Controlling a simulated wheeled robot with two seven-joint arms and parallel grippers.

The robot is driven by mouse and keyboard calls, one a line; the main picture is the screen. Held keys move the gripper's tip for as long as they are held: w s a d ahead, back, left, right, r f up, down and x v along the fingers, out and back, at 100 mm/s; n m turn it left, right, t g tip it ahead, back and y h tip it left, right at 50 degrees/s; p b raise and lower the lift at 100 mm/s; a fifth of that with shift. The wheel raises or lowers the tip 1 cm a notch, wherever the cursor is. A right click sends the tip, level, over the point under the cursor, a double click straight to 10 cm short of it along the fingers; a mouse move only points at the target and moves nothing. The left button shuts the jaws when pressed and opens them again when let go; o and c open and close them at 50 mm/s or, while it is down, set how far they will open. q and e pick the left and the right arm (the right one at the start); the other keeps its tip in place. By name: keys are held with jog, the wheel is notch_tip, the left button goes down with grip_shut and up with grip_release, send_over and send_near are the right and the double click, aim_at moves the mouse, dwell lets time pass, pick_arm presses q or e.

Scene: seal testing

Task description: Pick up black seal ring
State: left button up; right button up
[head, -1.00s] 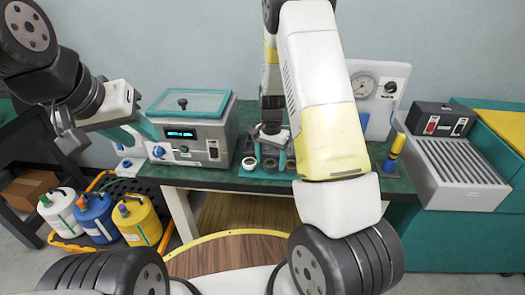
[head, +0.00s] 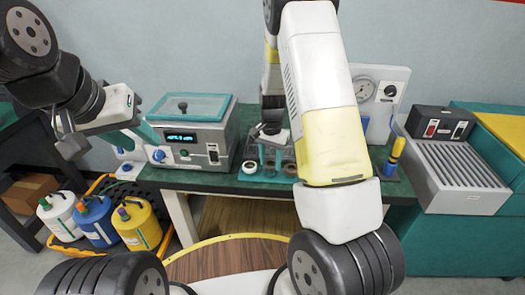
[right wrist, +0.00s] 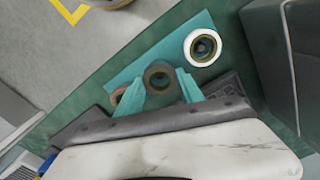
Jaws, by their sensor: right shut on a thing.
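The black seal ring (right wrist: 158,76) shows in the right wrist view as a dark ring between the two teal fingertips of my right gripper (right wrist: 165,82). The fingers are shut on its sides. In the head view my right gripper (head: 271,157) reaches down over a teal mat (right wrist: 125,77) on the bench, and its fingers partly hide the ring. My left gripper (head: 138,133) is in front of the teal-lidded machine, with its teal fingers apart and nothing seen between them.
A white ring (right wrist: 202,47) lies to one side of the held ring, and a brown ring (right wrist: 117,96) to the other. The teal-lidded machine (head: 190,130) stands left on the bench. A gauge device (head: 378,95) and a ribbed grey unit (head: 455,170) stand right.

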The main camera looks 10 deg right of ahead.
notch_tip(320, 180, up, 2)
jog(key=shift+r, duration=0.25)
jog(key=s+a, duration=0.1)
jog(key=s, duration=0.6)
jog(key=s+a+r, duration=0.1)
jog(key=s+a, duration=0.1)
jog(key=s, duration=0.6)
jog(key=shift+s+a, duration=0.25)
jog(key=shift+s, duration=0.05)
